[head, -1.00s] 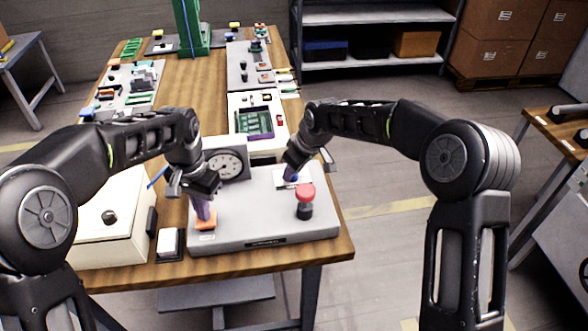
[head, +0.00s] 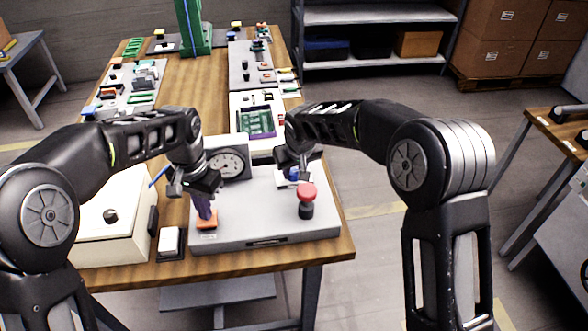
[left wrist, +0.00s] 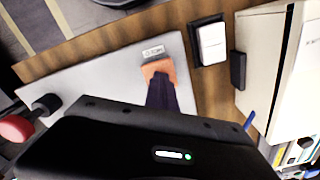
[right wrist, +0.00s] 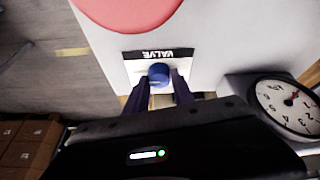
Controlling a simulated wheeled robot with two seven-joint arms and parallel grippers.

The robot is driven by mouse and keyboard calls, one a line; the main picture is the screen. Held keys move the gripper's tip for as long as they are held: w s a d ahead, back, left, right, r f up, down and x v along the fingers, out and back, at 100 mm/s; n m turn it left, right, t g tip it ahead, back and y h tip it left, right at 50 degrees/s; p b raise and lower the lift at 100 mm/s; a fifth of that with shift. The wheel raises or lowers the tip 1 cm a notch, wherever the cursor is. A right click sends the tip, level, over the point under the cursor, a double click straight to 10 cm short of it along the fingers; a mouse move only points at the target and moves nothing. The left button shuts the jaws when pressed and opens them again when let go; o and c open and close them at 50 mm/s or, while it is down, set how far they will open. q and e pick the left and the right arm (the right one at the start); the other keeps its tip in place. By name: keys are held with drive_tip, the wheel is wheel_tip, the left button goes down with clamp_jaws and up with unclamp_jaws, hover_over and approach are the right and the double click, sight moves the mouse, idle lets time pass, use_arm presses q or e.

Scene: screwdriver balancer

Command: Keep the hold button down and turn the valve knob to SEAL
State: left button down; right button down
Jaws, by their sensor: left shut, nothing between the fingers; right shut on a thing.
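The grey box (head: 262,222) sits on the table's near end. My left gripper (head: 205,215) is shut and empty, fingertips pointing down onto the orange hold button (head: 207,226) at the box's front left. In the left wrist view the orange button (left wrist: 157,69) lies under the fingertips beside its label. My right gripper (right wrist: 160,88) is shut on the blue valve knob (right wrist: 158,72), one finger each side, by the VALVE label (right wrist: 157,54). In the head view the knob (head: 294,174) is partly covered. The knob's pointer and any SEAL mark cannot be made out.
A red mushroom button (head: 307,192) stands close in front of the knob. A dial gauge (head: 226,164) stands at the back of the box; its needle shows in the right wrist view (right wrist: 289,105). A cream case (head: 108,232) and a white switch (head: 170,241) are at left.

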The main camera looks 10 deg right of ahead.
drive_tip(key=c, duration=1.1)
unclamp_jaws()
drive_tip(key=v, duration=1.2)
use_arm(q)
wheel_tip(320, 180, up, 7)
drive_tip(key=p, duration=0.5)
use_arm(e)
wheel_tip(320, 180, up, 5)
drive_tip(key=shift+r, duration=0.2)
